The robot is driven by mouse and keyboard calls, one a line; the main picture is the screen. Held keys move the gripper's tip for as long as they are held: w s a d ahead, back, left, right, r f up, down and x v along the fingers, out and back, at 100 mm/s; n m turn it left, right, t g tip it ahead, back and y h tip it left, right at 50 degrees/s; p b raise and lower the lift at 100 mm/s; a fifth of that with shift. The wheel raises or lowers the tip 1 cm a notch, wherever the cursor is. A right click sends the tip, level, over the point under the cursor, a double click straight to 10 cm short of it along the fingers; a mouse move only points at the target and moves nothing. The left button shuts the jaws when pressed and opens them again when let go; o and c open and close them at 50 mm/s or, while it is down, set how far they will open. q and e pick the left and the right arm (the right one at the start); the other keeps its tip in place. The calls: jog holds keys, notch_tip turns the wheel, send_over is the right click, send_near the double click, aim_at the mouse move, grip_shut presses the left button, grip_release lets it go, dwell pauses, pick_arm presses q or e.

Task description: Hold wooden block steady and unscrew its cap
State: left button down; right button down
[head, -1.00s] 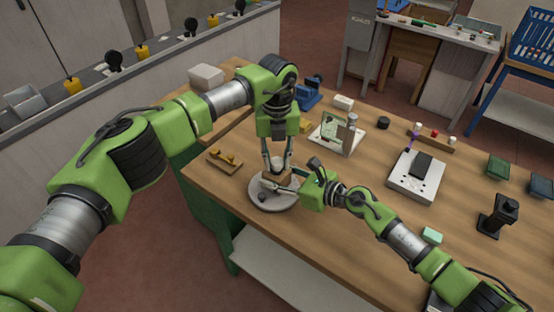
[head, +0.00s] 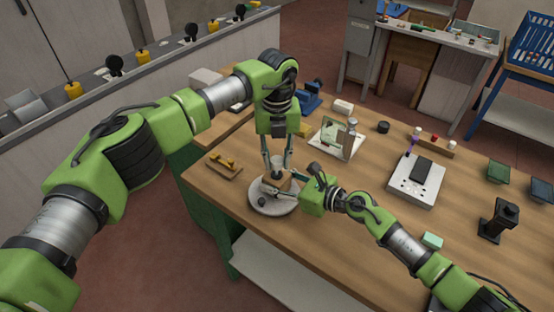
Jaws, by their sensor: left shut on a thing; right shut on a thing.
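The wooden block (head: 279,184) is small and tan and sits over a round grey plate (head: 284,208) near the table's left front edge. My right gripper (head: 276,187) reaches in from the right and is shut on the block from the side. My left gripper (head: 277,172) points straight down from above, shut on the small greyish cap (head: 277,174) at the block's top. The fingers partly hide both block and cap. I cannot tell whether the cap is clear of the block.
A small dark knob (head: 262,201) is on the plate. A wooden piece with yellow parts (head: 224,166) lies to the left. A white stand with a green panel (head: 335,138) is behind, and a white device (head: 416,178) lies to the right.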

aim_at(277, 159)
pick_arm(q)
jog(key=shift+r, duration=2.05)
pick_arm(e)
jog(key=c, duration=1.1)
grip_release()
